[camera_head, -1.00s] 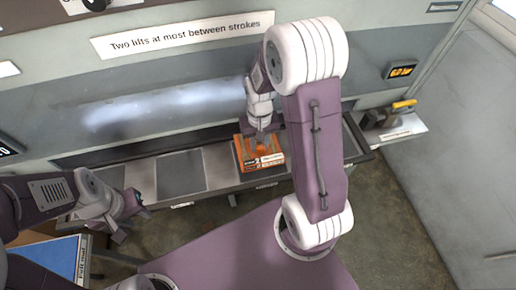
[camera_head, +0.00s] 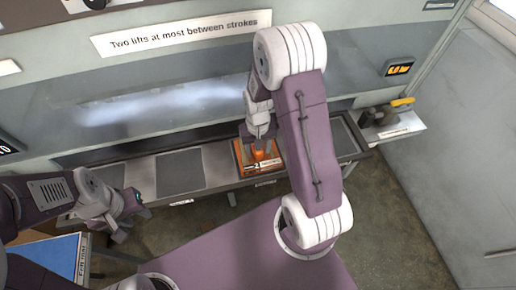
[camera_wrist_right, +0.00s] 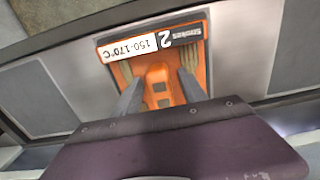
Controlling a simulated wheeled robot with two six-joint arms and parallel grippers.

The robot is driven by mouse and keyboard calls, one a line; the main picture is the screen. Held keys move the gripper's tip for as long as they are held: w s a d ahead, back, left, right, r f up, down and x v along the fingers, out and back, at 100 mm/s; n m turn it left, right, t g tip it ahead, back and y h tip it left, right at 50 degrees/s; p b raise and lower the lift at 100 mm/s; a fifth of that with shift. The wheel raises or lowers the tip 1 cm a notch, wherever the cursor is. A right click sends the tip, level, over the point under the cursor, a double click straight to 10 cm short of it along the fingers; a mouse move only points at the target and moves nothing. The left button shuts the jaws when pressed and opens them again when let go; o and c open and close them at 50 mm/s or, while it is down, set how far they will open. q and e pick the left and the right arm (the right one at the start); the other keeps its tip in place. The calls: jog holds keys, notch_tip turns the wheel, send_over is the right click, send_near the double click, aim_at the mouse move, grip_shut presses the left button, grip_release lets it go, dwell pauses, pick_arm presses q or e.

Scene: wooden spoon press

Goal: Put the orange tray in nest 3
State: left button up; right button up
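The orange tray (camera_head: 240,160) sits on the long metal ledge in front of the press, right of a dark square plate. My right gripper (camera_head: 262,147) is down over the tray. In the right wrist view its two fingers (camera_wrist_right: 160,92) stand apart on either side of the tray's raised orange handle (camera_wrist_right: 157,75), and I cannot tell whether they touch it. My left gripper (camera_head: 136,222) is open and empty, left of the tray and in front of the ledge. Nest numbers are not legible.
The ledge (camera_head: 218,160) has a dark square plate (camera_head: 180,172) left of the tray and another dark area at its right end, partly behind my right arm. A blue panel (camera_head: 45,258) lies lower left. A yellow-handled tool (camera_head: 402,103) stands on a side shelf at right.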

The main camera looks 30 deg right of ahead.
notch_tip(320, 180, up, 12)
jog(key=r+p, duration=0.1)
jog(key=s+a+f+n+t, duration=0.1)
jog(key=s+a+f+n, duration=0.1)
jog(key=s, duration=0.6)
jog(key=a+f, duration=0.1)
jog(key=a, duration=0.1)
jog(key=shift+s+a, duration=0.15)
jog(key=shift+a, duration=0.25)
